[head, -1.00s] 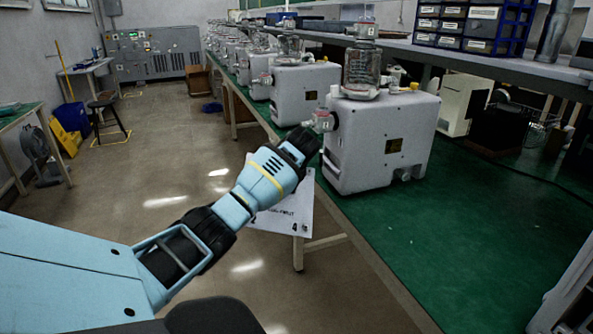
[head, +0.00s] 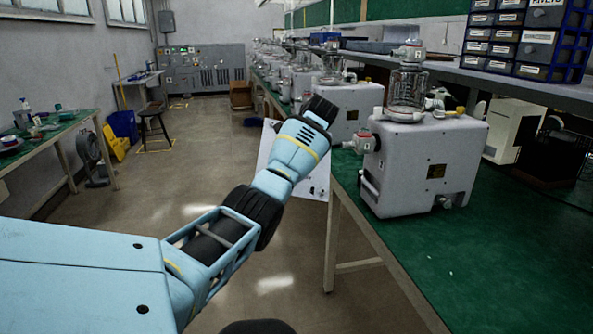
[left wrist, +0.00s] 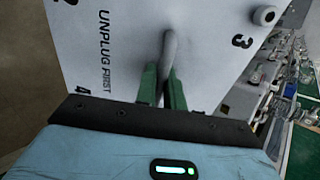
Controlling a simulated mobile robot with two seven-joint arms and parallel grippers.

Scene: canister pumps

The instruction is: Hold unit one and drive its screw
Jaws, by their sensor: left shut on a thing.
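The nearest canister pump (head: 425,165) is a pale grey box with a clear glass jar (head: 405,88) on top, standing on the green bench. A fitting with a pinkish-white knob (head: 360,142) sticks out from its left side. I cannot tell which pump is unit one, and I see no screw. My left gripper (head: 320,108) is left of this pump, apart from it. In the left wrist view its green fingers (left wrist: 164,90) are shut on a grey handle (left wrist: 169,50) of a white panel (left wrist: 130,45) reading "UNPLUG FIRST". The panel (head: 318,187) hangs partly behind my arm. My right gripper is out of view.
More pumps (head: 352,108) line the green bench (head: 500,235) behind the nearest one. A shelf (head: 540,85) with blue part bins (head: 525,40) runs along the right. A side table (head: 50,135) and stool (head: 155,125) stand left. The floor between is open.

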